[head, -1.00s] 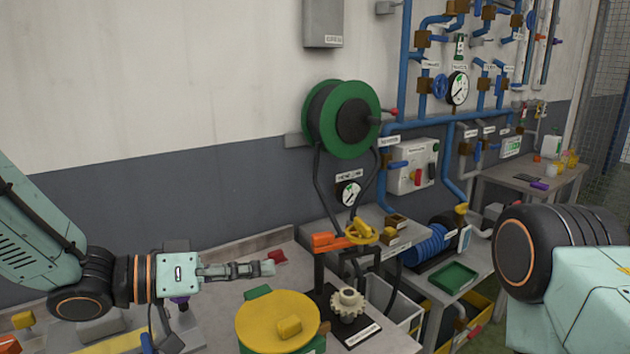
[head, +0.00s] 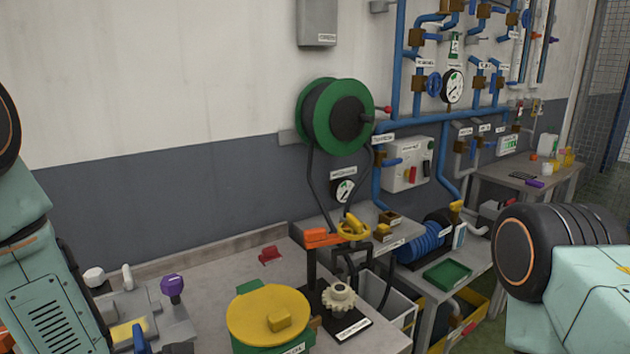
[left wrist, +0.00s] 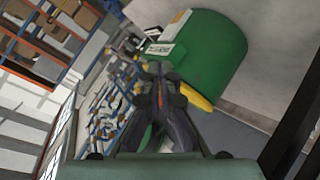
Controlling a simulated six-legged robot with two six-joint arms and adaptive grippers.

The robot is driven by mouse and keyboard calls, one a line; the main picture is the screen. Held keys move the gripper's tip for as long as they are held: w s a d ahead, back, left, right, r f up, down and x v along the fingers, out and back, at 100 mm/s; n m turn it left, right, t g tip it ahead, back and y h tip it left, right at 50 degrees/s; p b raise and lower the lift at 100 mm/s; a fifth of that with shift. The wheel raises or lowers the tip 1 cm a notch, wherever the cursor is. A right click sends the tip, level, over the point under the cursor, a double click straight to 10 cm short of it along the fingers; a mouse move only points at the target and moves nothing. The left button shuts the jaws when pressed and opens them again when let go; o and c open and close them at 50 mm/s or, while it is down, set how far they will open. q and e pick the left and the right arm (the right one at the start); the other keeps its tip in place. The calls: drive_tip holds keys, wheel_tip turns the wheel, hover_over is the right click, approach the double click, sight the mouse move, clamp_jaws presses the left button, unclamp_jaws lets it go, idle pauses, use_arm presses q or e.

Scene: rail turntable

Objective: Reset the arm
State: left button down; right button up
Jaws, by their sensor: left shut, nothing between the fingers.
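My left arm stands folded up at the left edge of the head view, and its gripper is outside that view. In the left wrist view my left gripper (left wrist: 160,85) is shut and empty, its fingertips together in the air. Behind it in that view are a big green rounded thing (left wrist: 212,48) with a label and a yellow part (left wrist: 197,97). My right arm shows at the right edge of the head view, but its gripper is out of frame.
A yellow-lidded green drum (head: 268,315) stands on the workbench, with a gear (head: 339,296) on a black plate beside it. A purple-knobbed lever (head: 172,288) rises at the lower left. A green hose reel (head: 335,115) and blue pipes (head: 440,118) are on the wall.

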use_arm(q)
drive_tip(key=s+a+f+g+y, duration=0.3)
drive_tip(key=s+f, duration=0.3)
drive_tip(key=s, duration=0.3)
drive_tip(key=s+a+f+n+g+y, duration=0.15)
drive_tip(key=s+a+f, duration=0.35)
drive_tip(key=s, duration=0.5)
drive_tip(key=s+a+f+m+g+y, duration=0.15)
drive_tip(key=s+f+g+y, duration=0.25)
drive_tip(key=s+f, duration=0.4)
wheel_tip(320, 180, down, 16)
drive_tip(key=s+n+b, duration=0.1)
drive_tip(key=b, duration=1.5)
drive_tip(key=shift+a+b, duration=0.35)
drive_tip(key=shift+b, duration=0.05)
drive_tip(key=shift+s+t, duration=0.15)
drive_tip(key=shift+t, duration=0.1)
